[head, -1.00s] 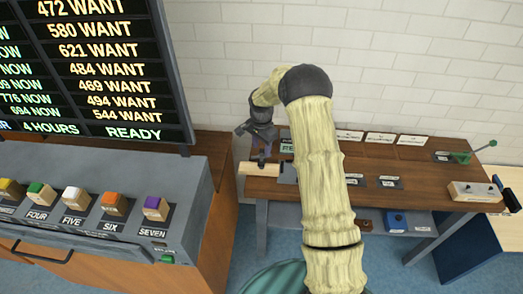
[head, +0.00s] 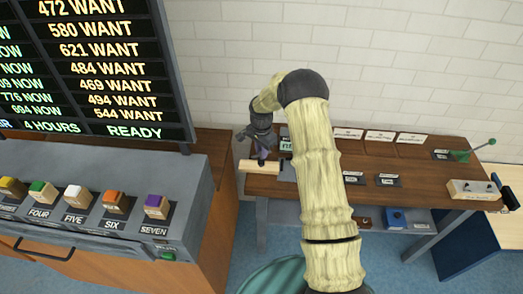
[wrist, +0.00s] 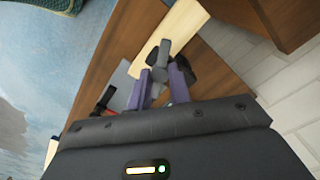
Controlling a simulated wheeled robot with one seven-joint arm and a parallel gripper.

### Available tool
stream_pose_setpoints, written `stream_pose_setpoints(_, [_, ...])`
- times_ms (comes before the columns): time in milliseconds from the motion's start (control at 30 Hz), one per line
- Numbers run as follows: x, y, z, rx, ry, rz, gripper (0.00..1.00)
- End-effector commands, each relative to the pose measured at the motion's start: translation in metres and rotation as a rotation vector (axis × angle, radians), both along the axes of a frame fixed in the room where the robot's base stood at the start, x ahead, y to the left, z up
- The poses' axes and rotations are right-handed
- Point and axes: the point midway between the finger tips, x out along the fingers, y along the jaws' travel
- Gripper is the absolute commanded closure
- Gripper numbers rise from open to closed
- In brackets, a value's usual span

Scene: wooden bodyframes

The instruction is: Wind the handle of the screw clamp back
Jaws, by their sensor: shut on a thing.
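My gripper (head: 262,160) is at the left end of the wooden bench, over a pale wooden bar (head: 258,167) that sticks out past the bench edge. In the wrist view, the two purple fingers of my gripper (wrist: 162,84) point at the screw clamp (wrist: 164,58), a grey and black piece against the pale bar (wrist: 180,28). The fingers are shut on the clamp's handle, which is mostly hidden between and behind them. In the head view the clamp is too small and covered to make out.
The wooden bench (head: 415,165) carries white cards, small dark labels and a green lever (head: 462,156) at the right. A pale control box (head: 472,188) sits at its front right corner. A grey console with coloured blocks (head: 80,215) stands left, below a display board (head: 105,75).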

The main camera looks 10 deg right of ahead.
Motion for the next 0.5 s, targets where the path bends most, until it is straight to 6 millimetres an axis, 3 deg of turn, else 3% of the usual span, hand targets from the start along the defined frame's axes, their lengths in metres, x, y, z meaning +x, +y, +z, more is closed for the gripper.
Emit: stream_pose_setpoints(500, [0.0003, -0.0004, -0.0008, -0.001, 0.0, 0.188, 1.0])
